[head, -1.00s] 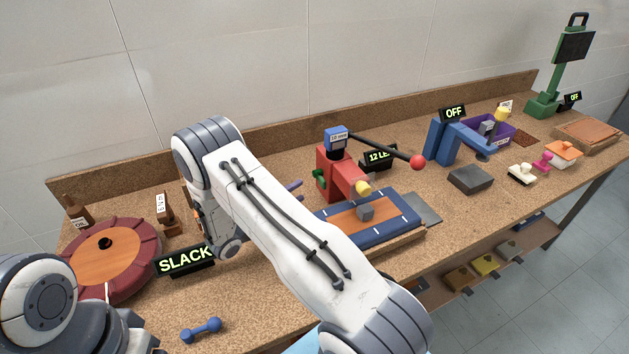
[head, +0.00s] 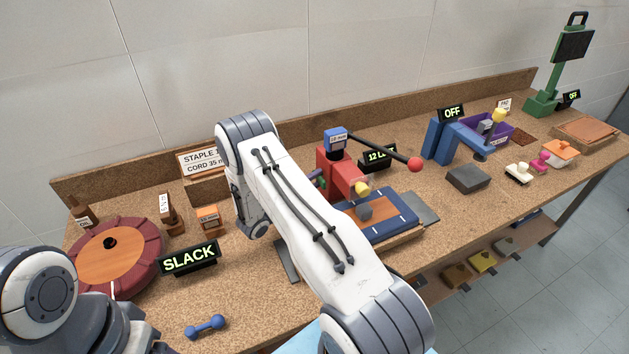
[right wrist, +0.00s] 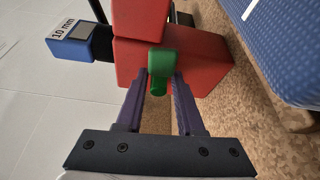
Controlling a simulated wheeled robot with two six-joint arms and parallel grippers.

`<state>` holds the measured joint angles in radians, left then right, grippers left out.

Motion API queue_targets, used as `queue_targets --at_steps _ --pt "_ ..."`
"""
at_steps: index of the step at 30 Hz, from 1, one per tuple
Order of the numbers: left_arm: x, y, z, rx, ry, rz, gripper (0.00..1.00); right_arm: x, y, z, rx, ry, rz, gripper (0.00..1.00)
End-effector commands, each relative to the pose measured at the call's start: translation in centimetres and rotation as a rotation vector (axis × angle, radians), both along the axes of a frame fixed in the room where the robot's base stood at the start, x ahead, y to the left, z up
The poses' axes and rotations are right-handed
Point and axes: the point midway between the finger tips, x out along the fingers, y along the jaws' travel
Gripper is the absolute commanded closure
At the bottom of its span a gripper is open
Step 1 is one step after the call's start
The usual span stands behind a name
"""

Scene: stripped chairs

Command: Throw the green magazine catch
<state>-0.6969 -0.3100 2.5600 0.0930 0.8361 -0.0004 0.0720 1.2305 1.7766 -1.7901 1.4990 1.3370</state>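The green magazine catch (right wrist: 161,66) sticks out from the red stapler body (right wrist: 196,66) in the right wrist view. My right gripper (right wrist: 160,82) is open, with one purple finger on each side of the catch's lower end. I cannot tell whether either finger touches it. In the head view the red stapler (head: 342,175) stands behind the blue bed, and a purple fingertip shows at its left side. The rest of the right gripper is hidden behind my arm. My left gripper is out of view; only part of that arm shows at lower left.
The stapler's black lever ends in a red knob (head: 415,164). A blue padded bed (head: 398,219) lies in front of it. A "SLACK" display (head: 189,258), a maroon round cushion (head: 150,247) and a blue dumbbell (head: 205,326) are at left. A blue machine (head: 440,141) stands right.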

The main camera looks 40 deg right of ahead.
Motion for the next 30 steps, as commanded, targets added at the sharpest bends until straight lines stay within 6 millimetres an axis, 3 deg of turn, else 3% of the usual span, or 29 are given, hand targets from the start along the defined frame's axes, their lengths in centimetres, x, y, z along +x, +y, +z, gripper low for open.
queue_targets --at_steps 14,30 --pt "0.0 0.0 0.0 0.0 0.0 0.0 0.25 0.1 0.0 0.4 0.026 0.1 -0.001 1.0" --pt "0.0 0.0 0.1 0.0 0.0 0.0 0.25 0.7 -0.1 1.8 0.138 0.562 0.0 1.0"
